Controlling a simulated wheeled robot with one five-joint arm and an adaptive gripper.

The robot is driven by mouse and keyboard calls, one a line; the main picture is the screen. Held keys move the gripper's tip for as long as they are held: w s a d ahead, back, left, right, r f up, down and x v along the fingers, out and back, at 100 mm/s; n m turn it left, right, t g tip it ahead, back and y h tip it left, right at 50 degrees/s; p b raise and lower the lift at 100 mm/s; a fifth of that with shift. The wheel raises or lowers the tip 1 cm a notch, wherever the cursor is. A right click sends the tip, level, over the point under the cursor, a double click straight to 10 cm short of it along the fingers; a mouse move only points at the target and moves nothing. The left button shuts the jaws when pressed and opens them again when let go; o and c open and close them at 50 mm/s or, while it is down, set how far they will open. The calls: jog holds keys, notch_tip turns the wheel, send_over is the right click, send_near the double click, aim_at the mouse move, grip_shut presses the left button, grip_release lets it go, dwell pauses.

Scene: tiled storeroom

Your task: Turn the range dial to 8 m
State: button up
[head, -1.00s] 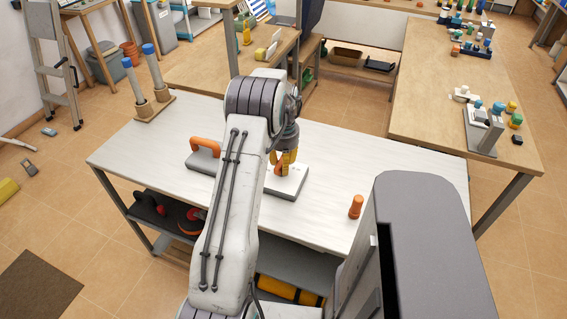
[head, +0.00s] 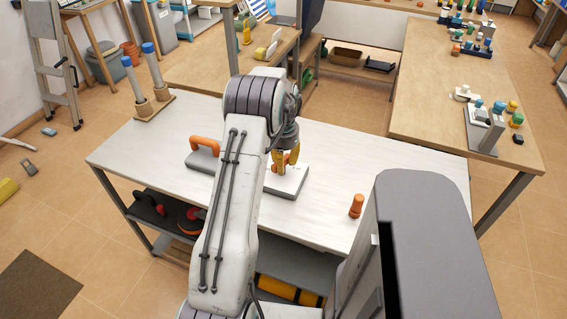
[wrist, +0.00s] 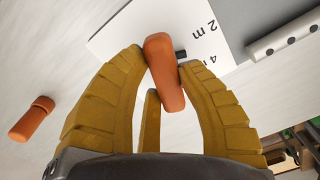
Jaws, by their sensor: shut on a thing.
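The range dial is an orange bar-shaped knob (wrist: 163,72) on a white plate (wrist: 125,38). The wrist view shows a "2 m" mark and a partly covered "4 m" mark on the plate, right of the knob. A small dark mark sits beside the knob. No 8 m mark is visible. My gripper (wrist: 163,60) has its yellow fingers shut on the knob, one on each side. In the head view my gripper (head: 286,160) is over the white plate (head: 287,184) on the table; my arm hides part of it.
The white table (head: 325,165) carries an orange bottle-shaped object (head: 356,206) to the right and a grey block with an orange handle (head: 205,146) to the left. Two blue-topped posts (head: 140,85) stand at its far left corner. The table's right part is mostly clear.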

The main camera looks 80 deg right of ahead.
jog(key=m, duration=0.6)
jog(key=shift+w+a+m+b, duration=0.15)
jog(key=shift+m+b, duration=0.15)
jog(key=shift+b, duration=0.05)
jog(key=m, duration=0.5)
jog(key=shift+w+f, duration=0.1)
jog(key=shift+w, duration=0.1)
jog(key=m, duration=0.5)
jog(key=shift+w+m, duration=0.1)
jog(key=shift+m, duration=0.3)
jog(key=m, duration=0.5)
jog(key=shift+w, duration=0.15)
jog(key=shift+m, duration=0.4)
jog(key=o, duration=1.2)
jog(key=shift+d, duration=0.2)
notch_tip(320, 180, up, 12)
jog(key=shift+r, duration=0.1)
